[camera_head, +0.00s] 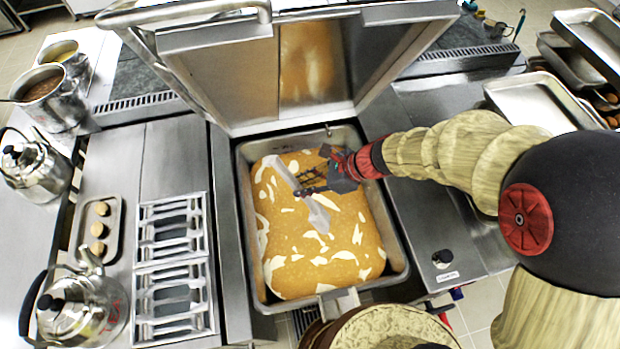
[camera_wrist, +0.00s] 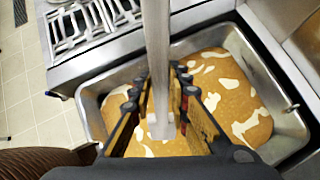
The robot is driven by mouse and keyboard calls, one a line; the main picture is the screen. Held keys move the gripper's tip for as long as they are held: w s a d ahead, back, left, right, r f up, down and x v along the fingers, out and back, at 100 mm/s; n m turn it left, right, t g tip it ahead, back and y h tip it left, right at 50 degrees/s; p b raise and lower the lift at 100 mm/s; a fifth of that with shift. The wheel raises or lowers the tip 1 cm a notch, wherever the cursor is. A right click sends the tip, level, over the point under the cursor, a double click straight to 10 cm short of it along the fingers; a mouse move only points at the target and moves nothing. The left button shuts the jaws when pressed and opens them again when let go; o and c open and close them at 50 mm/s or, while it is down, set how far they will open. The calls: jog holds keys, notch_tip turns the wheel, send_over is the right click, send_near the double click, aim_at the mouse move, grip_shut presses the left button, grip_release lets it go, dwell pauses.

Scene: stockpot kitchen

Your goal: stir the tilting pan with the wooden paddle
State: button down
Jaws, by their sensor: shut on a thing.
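The tilting pan (camera_head: 399,262) is a steel rectangular vessel with its lid (camera_head: 225,80) raised. It holds an orange-brown food (camera_head: 300,262) with pale patches. My gripper (camera_head: 312,183) is over the pan and shut on the paddle (camera_head: 319,216), which looks pale grey. In the wrist view the paddle's shaft (camera_wrist: 157,45) runs between the two fingers (camera_wrist: 160,85), and its wider lower end sits against the food. How deep it dips into the food I cannot tell. The pan's rim (camera_wrist: 92,88) also shows there.
Left of the pan are slotted racks (camera_head: 172,262), a small tray (camera_head: 80,240) with round brown items, kettles (camera_head: 85,308) and a pot (camera_head: 50,100). Metal trays (camera_head: 530,100) stand at the right. The counter right of the pan has a black knob (camera_head: 443,258).

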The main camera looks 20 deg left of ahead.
jog(key=shift+s+d+f+b, duration=0.1)
jog(key=shift+d+f+b, duration=0.1)
jog(key=shift+f+b, duration=0.45)
jog(key=shift+a+f+b, duration=0.15)
jog(key=shift+f+b, duration=0.4)
jog(key=shift+f, duration=0.4)
notch_tip(320, 180, down, 14)
jog(key=b, duration=1.1)
jog(key=shift+r, duration=0.1)
